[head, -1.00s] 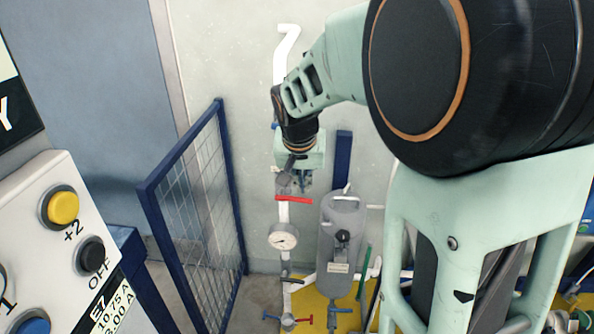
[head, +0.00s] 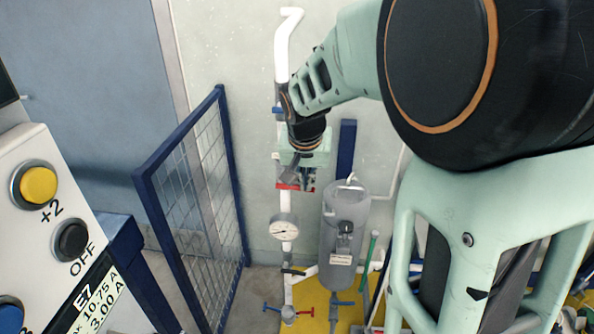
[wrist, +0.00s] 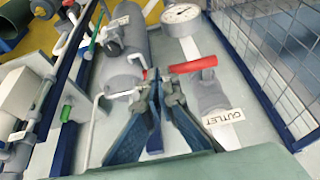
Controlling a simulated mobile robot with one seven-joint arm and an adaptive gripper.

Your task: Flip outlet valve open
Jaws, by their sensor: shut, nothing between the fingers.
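The outlet valve has a red lever handle (wrist: 193,65) on a grey body (wrist: 208,93), with a white OUTLET tag (wrist: 223,117) beside it. The lever lies crosswise to the pipe. It also shows in the head view (head: 287,187), partly hidden by my gripper (head: 297,182). In the wrist view my gripper (wrist: 158,88) is shut and empty, its fingertips overlapping the lever's free end. A bit of red shows on the far side of the fingertips. I cannot tell whether they touch the lever.
A pressure gauge (head: 284,230) sits on the pipe below the valve. A grey cylindrical vessel (head: 343,240) stands to the right. A blue mesh fence (head: 200,200) stands to the left. More red and blue valve handles (head: 305,311) are low on the pipe.

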